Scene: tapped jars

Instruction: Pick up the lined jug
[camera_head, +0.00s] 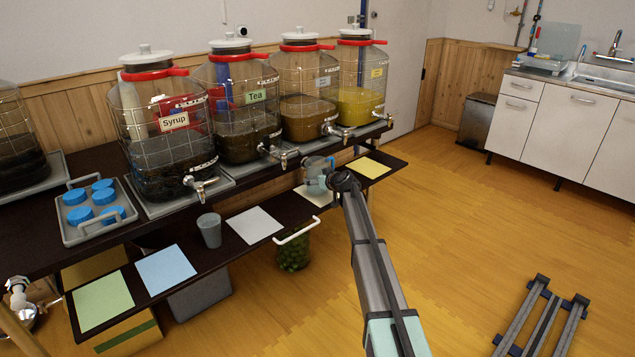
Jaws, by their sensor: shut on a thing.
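My gripper (328,180) is at the front ledge below the right-hand tapped jars, at the end of my arm. It is shut on a small clear, pale jug (316,168), and the gripper's dark body hides part of it. The jug is at or just above a white mat on the ledge; I cannot tell whether it touches. Any lines on it are too small to make out. A grey cup (209,231) stands upright on the ledge further left, apart from my gripper.
Tapped jars stand behind: Syrup (164,130), Tea (240,110), an amber one (306,112) and a yellow one (357,100). Their taps overhang near the jug. A tray (70,235) holds blue lids. A green-filled container (292,255) is below the ledge. Floor at right is mostly clear.

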